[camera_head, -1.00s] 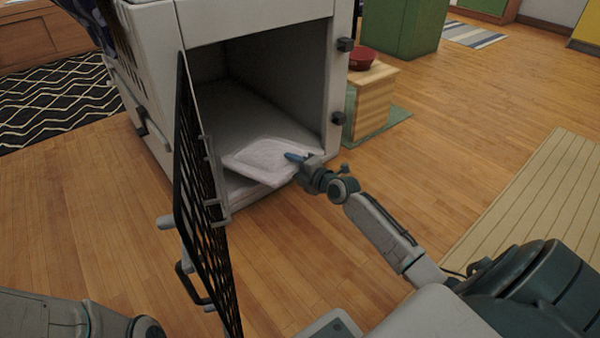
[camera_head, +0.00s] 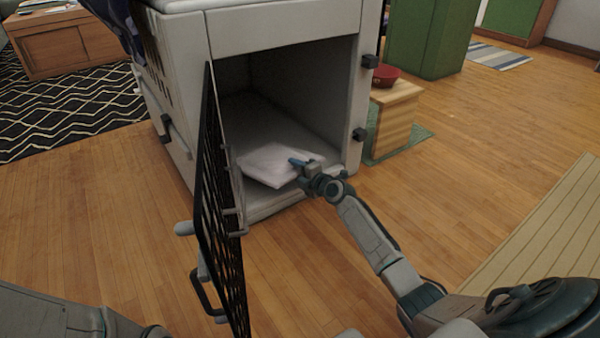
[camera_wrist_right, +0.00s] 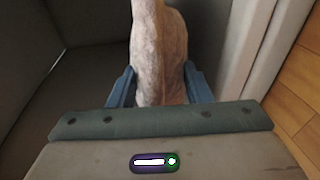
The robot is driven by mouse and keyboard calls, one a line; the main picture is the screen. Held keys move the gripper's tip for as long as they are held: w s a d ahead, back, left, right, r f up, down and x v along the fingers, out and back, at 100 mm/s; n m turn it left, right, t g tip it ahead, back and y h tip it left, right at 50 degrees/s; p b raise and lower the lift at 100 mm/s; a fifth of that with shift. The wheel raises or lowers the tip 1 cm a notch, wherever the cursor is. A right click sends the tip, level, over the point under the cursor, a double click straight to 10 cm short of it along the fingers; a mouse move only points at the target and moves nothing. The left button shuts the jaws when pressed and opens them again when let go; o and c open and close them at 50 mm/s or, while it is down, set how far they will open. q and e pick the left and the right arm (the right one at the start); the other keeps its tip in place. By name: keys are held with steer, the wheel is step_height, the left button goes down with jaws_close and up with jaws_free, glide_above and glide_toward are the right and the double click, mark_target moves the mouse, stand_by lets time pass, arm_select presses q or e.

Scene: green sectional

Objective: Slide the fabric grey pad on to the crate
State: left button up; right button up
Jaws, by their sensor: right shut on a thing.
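The fabric grey pad (camera_head: 272,168) looks pale and lies inside the mouth of the crate (camera_head: 283,26), near its front sill. My right gripper (camera_head: 298,163) is shut on the pad's right edge, at the crate opening. In the right wrist view the pad (camera_wrist_right: 160,50) stands edge-on between the blue fingers of my right gripper (camera_wrist_right: 158,92). The crate's black wire door (camera_head: 217,200) is swung open toward me on the left. My left arm shows at the bottom left, but its gripper is out of view.
A small wooden stand (camera_head: 396,118) with a red bowl (camera_head: 385,76) is right of the crate. A green cabinet (camera_head: 425,35) stands behind. A striped beige rug (camera_head: 540,240) lies at the right, with bare wood floor between.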

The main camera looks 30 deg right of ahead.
steer(key=shift+w, duration=0.15)
steer(key=o, duration=0.8)
steer(key=shift+o, duration=0.2)
steer(key=shift+f, duration=0.1)
steer(key=shift+s+d+p, duration=0.1)
steer(key=shift+s+p, duration=0.2)
steer(key=shift+s, duration=0.1)
steer(key=p+v, duration=0.3)
steer(key=v, duration=0.7)
steer(key=shift+p, duration=0.35)
